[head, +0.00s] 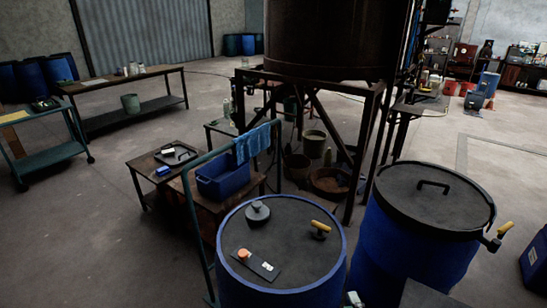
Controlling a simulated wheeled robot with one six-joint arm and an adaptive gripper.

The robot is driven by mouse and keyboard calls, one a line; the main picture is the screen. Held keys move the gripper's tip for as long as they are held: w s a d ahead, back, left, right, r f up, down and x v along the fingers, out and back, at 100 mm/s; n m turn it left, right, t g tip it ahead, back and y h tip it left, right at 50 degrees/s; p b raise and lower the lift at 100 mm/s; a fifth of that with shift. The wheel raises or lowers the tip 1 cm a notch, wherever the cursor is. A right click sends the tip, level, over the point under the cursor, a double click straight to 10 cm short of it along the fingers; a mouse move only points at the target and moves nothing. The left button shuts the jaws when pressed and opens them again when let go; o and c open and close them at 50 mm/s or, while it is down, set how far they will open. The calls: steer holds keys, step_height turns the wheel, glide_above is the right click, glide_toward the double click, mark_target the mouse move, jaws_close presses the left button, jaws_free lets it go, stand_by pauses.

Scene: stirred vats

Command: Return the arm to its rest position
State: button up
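My gripper is not seen in the head view, and no part that I can surely call my arm shows. The nearest blue drum (281,297) stands at the bottom centre. On its top are a grey round knob (257,212), a yellow-handled valve (320,229) and a dark flat plate (255,265) with a small orange-and-white piece (243,254) at one end. Nothing touches these from above. To the right stands a second blue drum with a black lid (430,196) and a bar handle. A yellow-handled tap (497,237) juts from its side.
A large dark vat (325,40) on a steel frame stands behind the drums. A cart with a blue bin (222,177) and a low table with a tray (177,154) are left. Small items at the bottom edge are cut off. The left floor is open.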

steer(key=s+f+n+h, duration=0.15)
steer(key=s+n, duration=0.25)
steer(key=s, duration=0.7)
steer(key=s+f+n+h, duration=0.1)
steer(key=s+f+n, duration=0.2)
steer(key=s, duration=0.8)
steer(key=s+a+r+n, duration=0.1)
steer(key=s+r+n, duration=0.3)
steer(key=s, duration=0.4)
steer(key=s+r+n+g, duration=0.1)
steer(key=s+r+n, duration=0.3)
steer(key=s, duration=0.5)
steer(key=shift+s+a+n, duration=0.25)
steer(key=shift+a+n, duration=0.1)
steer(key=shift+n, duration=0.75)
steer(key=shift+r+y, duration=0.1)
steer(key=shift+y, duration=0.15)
